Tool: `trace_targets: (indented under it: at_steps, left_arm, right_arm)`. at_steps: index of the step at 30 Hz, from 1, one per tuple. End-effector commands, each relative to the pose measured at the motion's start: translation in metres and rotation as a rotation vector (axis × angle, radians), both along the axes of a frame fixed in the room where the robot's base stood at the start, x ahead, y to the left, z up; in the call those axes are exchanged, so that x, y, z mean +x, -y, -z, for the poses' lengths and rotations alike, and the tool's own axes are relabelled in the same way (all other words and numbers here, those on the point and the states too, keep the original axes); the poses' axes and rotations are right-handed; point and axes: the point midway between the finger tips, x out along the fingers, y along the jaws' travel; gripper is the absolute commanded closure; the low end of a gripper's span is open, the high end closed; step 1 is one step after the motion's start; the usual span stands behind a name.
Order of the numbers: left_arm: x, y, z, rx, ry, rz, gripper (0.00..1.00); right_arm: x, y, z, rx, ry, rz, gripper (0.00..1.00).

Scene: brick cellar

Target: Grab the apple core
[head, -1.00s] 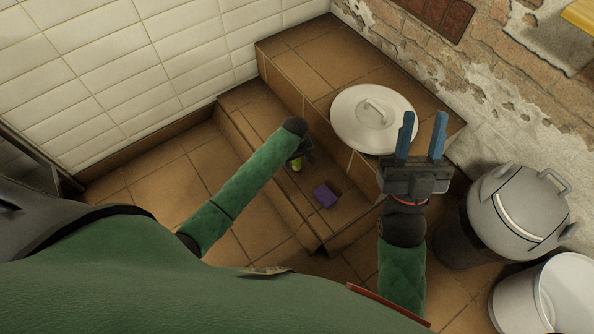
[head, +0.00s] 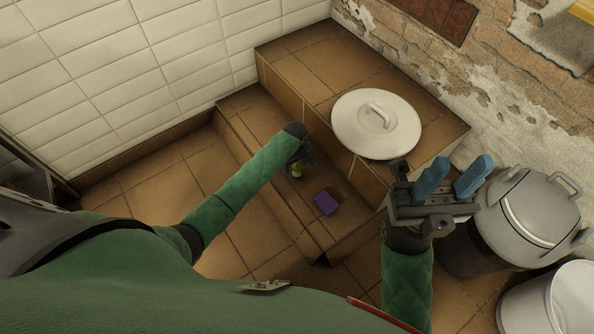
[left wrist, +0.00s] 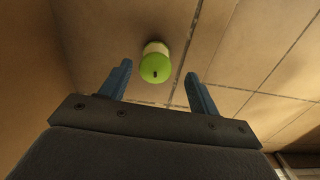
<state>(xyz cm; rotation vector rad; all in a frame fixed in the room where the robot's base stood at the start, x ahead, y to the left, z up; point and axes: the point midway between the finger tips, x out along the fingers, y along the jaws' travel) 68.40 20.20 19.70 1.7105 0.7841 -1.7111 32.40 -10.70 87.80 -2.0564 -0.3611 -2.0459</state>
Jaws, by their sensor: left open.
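The apple core (head: 297,171) has a bright green end and lies on the lower tiled step. In the left wrist view the apple core (left wrist: 155,67) shows its green end with a dark stem mark and a pale middle behind it. My left gripper (left wrist: 159,85) is open, with its blue fingers on either side below the core and nothing between them. In the head view my left gripper (head: 303,158) is small, dark and partly hidden by its arm, right beside the core. My right gripper (head: 456,176) is open and empty, raised at the right.
A purple block (head: 326,202) lies on the same step (head: 262,130), near the core. A round metal lid (head: 350,125) rests on the higher step (head: 300,62). A lidded pot (head: 530,212) and another metal pot (head: 560,310) stand at the right. A white tiled wall (head: 130,70) rises behind.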

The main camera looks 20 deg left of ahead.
Motion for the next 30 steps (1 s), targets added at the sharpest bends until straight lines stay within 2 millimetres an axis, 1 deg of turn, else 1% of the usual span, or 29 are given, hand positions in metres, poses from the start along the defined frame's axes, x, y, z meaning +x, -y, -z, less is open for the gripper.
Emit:
trace_targets:
  at_steps: [1,6,9,12,18,20,24,26,30]
  left_arm:
    - [0.001,0.001,0.007,0.001,-0.001,0.0,0.38]
    - [0.004,0.006,0.03,0.001,-0.001,0.001,0.38]
    - [0.004,0.005,0.042,0.001,0.0,0.001,0.38]
    - [0.004,0.005,0.047,0.001,0.0,0.001,0.38]
    - [0.004,0.005,0.047,0.001,0.001,0.001,0.38]
    - [0.003,0.005,0.047,0.001,0.001,0.001,0.48]
    - [0.003,0.006,0.047,0.001,0.001,0.001,0.76]
    - [0.003,0.006,0.047,0.001,0.001,0.001,0.86]
    - [0.003,0.006,0.047,0.0,0.0,0.001,0.86]
  right_arm:
    - [0.0,0.0,0.004,0.003,0.001,-0.004,0.64]
    - [0.001,-0.002,0.01,0.016,0.005,-0.025,0.64]
    - [0.002,-0.004,0.01,0.021,0.009,-0.036,0.64]
    - [0.003,-0.005,0.01,0.024,0.008,-0.045,0.64]
    - [0.002,-0.006,0.009,0.025,0.005,-0.049,0.64]
    - [0.002,-0.006,0.009,0.025,0.004,-0.048,0.64]
    - [0.002,-0.006,0.009,0.025,0.005,-0.046,0.64]
    - [0.002,-0.005,0.009,0.026,0.006,-0.046,0.64]
    - [0.002,-0.005,0.009,0.027,0.006,-0.045,0.64]
